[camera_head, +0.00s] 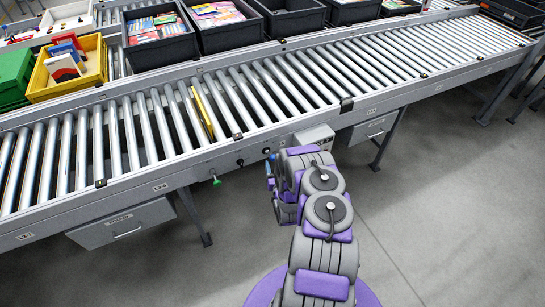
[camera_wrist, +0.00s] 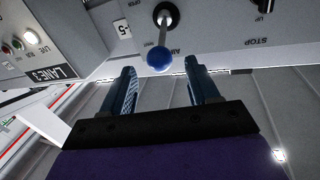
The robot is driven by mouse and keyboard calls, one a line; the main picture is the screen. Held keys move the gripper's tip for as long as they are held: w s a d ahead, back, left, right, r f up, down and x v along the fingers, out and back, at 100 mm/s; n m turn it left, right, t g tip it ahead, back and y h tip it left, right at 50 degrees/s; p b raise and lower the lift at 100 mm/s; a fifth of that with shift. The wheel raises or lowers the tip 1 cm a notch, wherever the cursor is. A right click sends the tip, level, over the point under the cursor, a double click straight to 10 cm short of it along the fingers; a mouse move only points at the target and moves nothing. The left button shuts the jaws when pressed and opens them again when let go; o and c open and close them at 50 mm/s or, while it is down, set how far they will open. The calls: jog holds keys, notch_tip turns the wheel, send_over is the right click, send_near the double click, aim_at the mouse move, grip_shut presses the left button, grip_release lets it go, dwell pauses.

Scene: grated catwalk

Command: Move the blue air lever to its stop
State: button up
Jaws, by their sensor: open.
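The blue air lever (camera_wrist: 159,58) shows in the wrist view: a blue ball on a short metal stem from a round black socket in the grey panel. Printed lettering beside the ball is partly covered by it. My gripper (camera_wrist: 160,77) is open and empty, its two dark blue fingers pointing at the panel. The ball appears between and just beyond the fingertips; I see no contact. In the head view my gripper (camera_head: 270,172) is at the conveyor's front side, partly hidden by my arm, close to a small blue knob (camera_head: 266,151).
A black control (camera_wrist: 264,5) sits right of the lever, near "UP" and "STOP" lettering. A control box (camera_wrist: 30,45) marked "LANE 3" with lamps is at left. In the head view, a green knob (camera_head: 216,181) hangs left of my gripper, below the roller conveyor (camera_head: 270,90). Floor at right is clear.

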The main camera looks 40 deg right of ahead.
jog(key=b+x, duration=0.1)
jog(key=x, duration=0.5)
jog(key=shift+w+d, duration=0.2)
jog(key=shift+w, duration=0.05)
